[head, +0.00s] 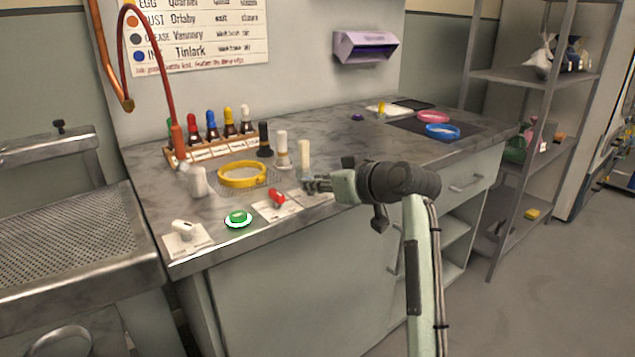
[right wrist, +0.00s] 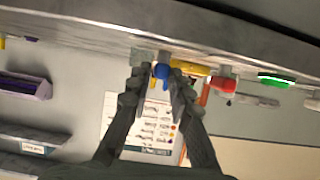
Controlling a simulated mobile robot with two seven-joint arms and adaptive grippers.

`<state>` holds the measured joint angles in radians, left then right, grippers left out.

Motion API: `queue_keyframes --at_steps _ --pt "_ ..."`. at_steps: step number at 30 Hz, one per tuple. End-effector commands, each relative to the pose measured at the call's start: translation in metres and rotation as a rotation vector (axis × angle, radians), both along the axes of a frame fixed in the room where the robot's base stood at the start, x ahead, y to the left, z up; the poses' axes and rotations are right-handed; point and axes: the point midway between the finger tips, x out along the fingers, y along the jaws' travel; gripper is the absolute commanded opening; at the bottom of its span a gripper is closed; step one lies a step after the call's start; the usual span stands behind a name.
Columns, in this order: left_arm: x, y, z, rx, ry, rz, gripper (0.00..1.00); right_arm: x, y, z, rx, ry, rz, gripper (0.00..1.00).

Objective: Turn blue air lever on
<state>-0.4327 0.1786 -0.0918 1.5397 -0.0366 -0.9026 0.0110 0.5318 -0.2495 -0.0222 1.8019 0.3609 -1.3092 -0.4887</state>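The blue air lever (right wrist: 160,71) shows between the fingertips of my right gripper (right wrist: 156,82) in the right wrist view. The fingers are apart, one on each side of it; I cannot tell whether they touch it. In the head view my right gripper (head: 309,184) is low over the bench front, right of the red lever (head: 277,196), and hides the blue lever. The red lever also shows in the right wrist view (right wrist: 222,85). My left gripper is not in view.
On the bench front left of the red lever are a green button (head: 238,218) and a white lever (head: 184,229). A yellow ring (head: 242,174), white bottle (head: 197,181) and dropper-bottle rack (head: 212,149) stand behind.

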Motion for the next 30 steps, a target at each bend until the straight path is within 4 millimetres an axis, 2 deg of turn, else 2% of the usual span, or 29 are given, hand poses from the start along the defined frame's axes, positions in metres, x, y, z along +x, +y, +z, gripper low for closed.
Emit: queue_keyframes --at_steps 1,4,17,30 --pt "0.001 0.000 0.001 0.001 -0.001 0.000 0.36 0.000 0.000 0.000 0.000 0.000 0.000 0.10" --pt "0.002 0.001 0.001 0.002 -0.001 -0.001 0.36 0.000 0.000 0.000 0.000 0.000 0.000 0.00" --pt "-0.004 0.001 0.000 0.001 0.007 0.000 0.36 -0.001 0.001 -0.001 -0.002 0.001 -0.050 0.00" --pt "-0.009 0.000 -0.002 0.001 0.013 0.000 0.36 -0.005 0.011 -0.001 0.000 0.001 -0.380 0.00"
